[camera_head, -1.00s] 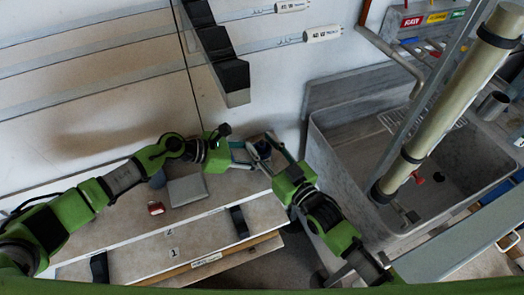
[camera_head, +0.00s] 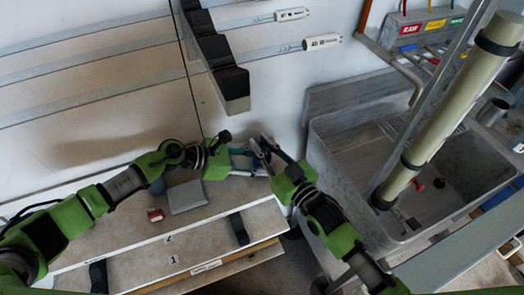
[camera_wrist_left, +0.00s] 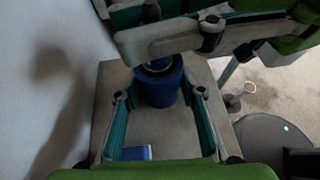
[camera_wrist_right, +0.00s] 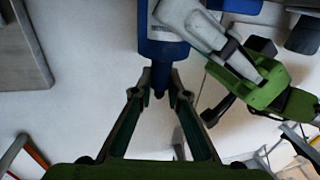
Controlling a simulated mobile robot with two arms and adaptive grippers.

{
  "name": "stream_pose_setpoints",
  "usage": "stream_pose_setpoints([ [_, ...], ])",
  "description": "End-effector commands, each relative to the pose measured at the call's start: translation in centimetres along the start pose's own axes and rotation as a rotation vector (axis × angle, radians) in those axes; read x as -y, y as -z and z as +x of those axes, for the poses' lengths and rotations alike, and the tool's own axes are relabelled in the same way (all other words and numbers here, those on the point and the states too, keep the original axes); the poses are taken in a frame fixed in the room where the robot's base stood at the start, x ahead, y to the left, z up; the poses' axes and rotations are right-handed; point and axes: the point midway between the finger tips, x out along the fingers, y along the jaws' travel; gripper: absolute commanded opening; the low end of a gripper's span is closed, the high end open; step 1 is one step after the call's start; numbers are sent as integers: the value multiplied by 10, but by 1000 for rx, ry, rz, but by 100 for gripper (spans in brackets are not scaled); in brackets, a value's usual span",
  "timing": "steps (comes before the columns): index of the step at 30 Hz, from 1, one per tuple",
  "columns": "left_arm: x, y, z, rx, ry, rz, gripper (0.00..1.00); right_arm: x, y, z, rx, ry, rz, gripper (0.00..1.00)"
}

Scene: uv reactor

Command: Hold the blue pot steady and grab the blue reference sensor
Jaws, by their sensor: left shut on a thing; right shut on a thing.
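The blue pot (camera_wrist_left: 158,88) is a dark blue cylinder standing close to the wall at the worktop's right end. In the left wrist view it sits between the fingers of my left gripper (camera_wrist_left: 158,98), which is shut on it. In the right wrist view the pot (camera_wrist_right: 160,45) is at the top, with a pale label. The blue reference sensor (camera_wrist_right: 160,78) shows only as a narrow dark tip on the pot's axis. My right gripper (camera_wrist_right: 160,96) is shut on that tip; in the head view its fingers (camera_head: 268,150) cross close to the left gripper (camera_head: 238,163).
A grey flat box (camera_head: 187,197) and a small red object (camera_head: 155,215) lie on the worktop left of the grippers. A grey sink (camera_head: 330,165) and a long slanted pipe (camera_head: 440,125) stand to the right. A dark bracket (camera_head: 225,75) hangs on the wall above.

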Motion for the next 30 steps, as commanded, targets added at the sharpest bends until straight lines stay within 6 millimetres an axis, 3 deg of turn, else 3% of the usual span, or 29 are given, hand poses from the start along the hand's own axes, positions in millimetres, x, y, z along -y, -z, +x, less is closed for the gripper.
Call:
stream_pose_setpoints([
  [3, 0, 2, 0, -3, 0, -1, 24, 0, 29, 0, -6, 1, -1, 0],
  [9, 0, 2, 0, -3, 0, -1, 24, 0, 62, 0, -3, 1, 0, 0],
  [15, 0, 2, 0, -3, 0, -1, 24, 0, 75, 0, -2, 0, 0, 0],
  [21, 0, 2, 0, -3, 0, -1, 24, 0, 75, 0, -1, 0, 0, 0],
  [22, 0, 2, 0, -3, 0, -1, 39, 0, 75, 0, -1, 0, 0, 0],
  [24, 0, 2, 0, -3, 0, -1, 56, 0, 75, 0, -1, 0, 0, 0],
  [30, 0, 1, 0, -1, 0, 0, 56, 0, 75, 0, -1, 0, 0, 0],
])
